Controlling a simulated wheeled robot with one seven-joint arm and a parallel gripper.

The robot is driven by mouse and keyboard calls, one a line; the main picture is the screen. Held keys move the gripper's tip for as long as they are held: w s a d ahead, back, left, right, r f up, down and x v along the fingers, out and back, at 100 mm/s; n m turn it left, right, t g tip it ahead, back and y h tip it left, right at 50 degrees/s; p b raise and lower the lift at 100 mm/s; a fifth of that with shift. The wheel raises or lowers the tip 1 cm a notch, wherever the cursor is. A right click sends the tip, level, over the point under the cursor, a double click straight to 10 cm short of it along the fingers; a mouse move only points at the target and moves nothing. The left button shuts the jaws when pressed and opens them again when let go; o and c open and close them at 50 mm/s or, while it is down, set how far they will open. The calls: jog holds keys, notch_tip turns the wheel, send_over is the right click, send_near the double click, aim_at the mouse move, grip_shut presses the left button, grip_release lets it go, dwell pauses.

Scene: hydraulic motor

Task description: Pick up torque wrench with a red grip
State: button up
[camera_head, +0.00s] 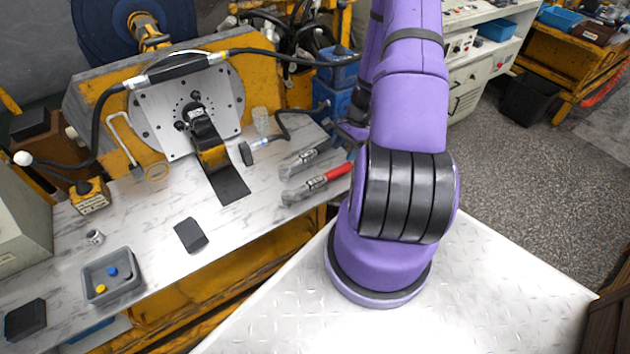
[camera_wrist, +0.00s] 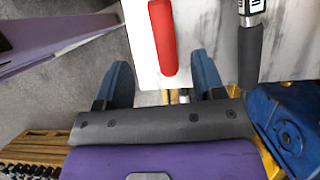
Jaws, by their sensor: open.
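The torque wrench with a red grip (camera_head: 330,176) lies on the marble-patterned workbench (camera_head: 262,215), its head to the left and its red grip to the right, partly behind my arm. In the wrist view its red grip (camera_wrist: 163,38) is at the top, above the gap between my fingers. A second wrench with a dark grip (camera_head: 303,161) lies just behind it; its dark grip shows in the wrist view (camera_wrist: 249,55), to the right. My gripper (camera_wrist: 163,80) is open and empty, its two blue fingers apart.
A motor plate (camera_head: 190,105) with a hose stands at the back. A grey tray (camera_head: 112,277) sits at the left. The bench's front middle is mostly clear.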

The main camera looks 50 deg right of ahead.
aim_at(333, 172)
jog(key=shift+x, duration=5)
jog(key=shift+w+a, duration=0.15)
grip_shut()
